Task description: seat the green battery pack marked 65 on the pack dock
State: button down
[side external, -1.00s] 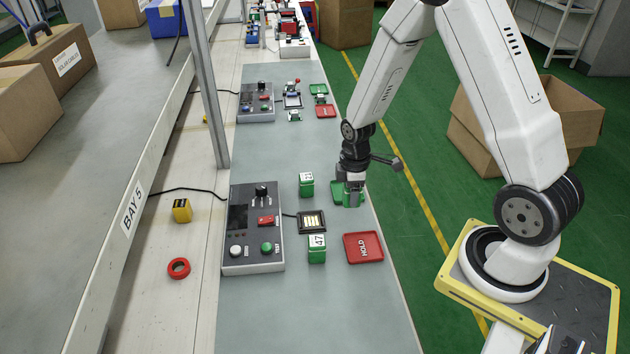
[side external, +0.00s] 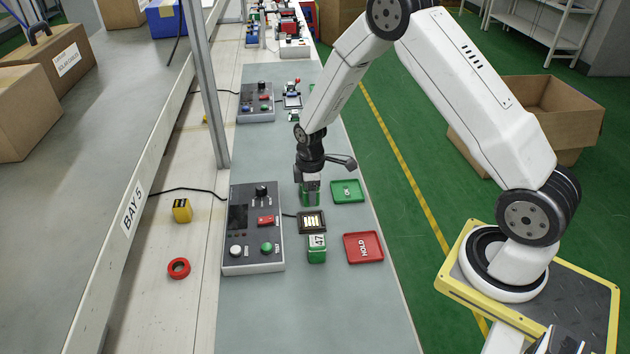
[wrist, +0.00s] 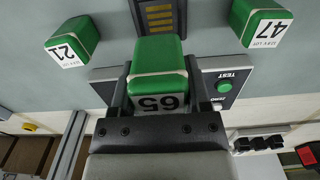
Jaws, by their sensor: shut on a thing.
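The green battery pack marked 65 (wrist: 158,75) is between my jaws in the wrist view, its white label towards my wrist. In the side view my gripper hides much of the pack.
Green pack 47 (wrist: 262,22) stands in front of the dock in the side view (side external: 317,249). Green pack 21 (wrist: 72,42) stands on the dock's other side. A control box (side external: 252,230) is left of the dock. A green tray (side external: 347,191) and red HOLD tray (side external: 363,247) lie right.

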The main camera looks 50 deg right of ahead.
jog(key=shift+f, duration=0.15)
jog(key=shift+f, duration=2.8)
jog(key=shift+f, duration=0.65)
grip_release()
jog(key=shift+r, duration=0.1)
jog(key=shift+r, duration=3.85)
